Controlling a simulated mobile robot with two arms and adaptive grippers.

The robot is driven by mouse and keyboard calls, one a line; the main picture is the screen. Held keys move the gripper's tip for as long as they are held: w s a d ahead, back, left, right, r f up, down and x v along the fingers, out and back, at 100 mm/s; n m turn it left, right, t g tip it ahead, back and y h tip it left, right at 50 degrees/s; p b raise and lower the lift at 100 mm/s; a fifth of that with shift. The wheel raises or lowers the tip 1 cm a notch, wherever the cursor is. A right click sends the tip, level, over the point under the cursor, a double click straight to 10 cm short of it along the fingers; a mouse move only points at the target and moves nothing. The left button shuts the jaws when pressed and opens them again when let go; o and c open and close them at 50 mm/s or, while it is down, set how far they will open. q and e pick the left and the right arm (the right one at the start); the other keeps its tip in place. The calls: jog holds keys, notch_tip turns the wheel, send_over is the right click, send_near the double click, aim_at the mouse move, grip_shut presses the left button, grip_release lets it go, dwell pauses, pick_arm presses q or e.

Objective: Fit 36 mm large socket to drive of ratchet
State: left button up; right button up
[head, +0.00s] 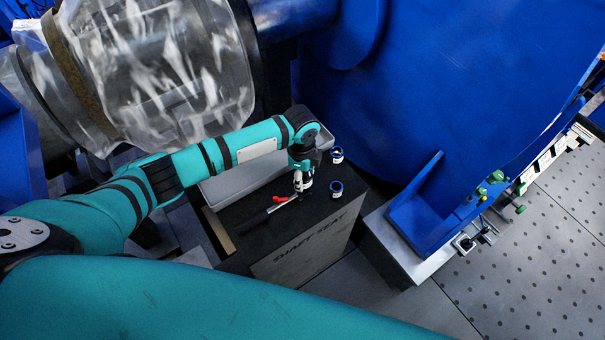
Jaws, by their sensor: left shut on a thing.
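My left gripper (302,182) points down over the dark box top, at the head end of the ratchet. It is shut on a small pale metal piece that looks like a socket; the fingers hide most of it. The ratchet (268,212) lies on the box with its dark handle toward the lower left, and a red part shows near its head. I cannot tell whether the held piece touches the ratchet's drive. Two more sockets with blue bands stand to the right, one farther back (336,155) and one nearer (336,188). Their sizes cannot be read. My right gripper is not in view.
The dark box (318,238) marked "SHAFT SEAT" carries the tools. A grey tray (235,188) lies behind and left of the ratchet. A large blue housing (440,80) and a blue bracket (418,218) stand to the right. A wrapped cylinder (160,70) is at upper left.

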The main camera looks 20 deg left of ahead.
pick_arm(q)
jog(key=shift+f+b, duration=0.4)
jog(key=shift+f, duration=0.45)
dwell(0.3)
jog(key=o, duration=1.5)
jog(key=shift+r, duration=0.1)
notch_tip(320, 180, up, 12)
jog(key=shift+s+a+f, duration=0.1)
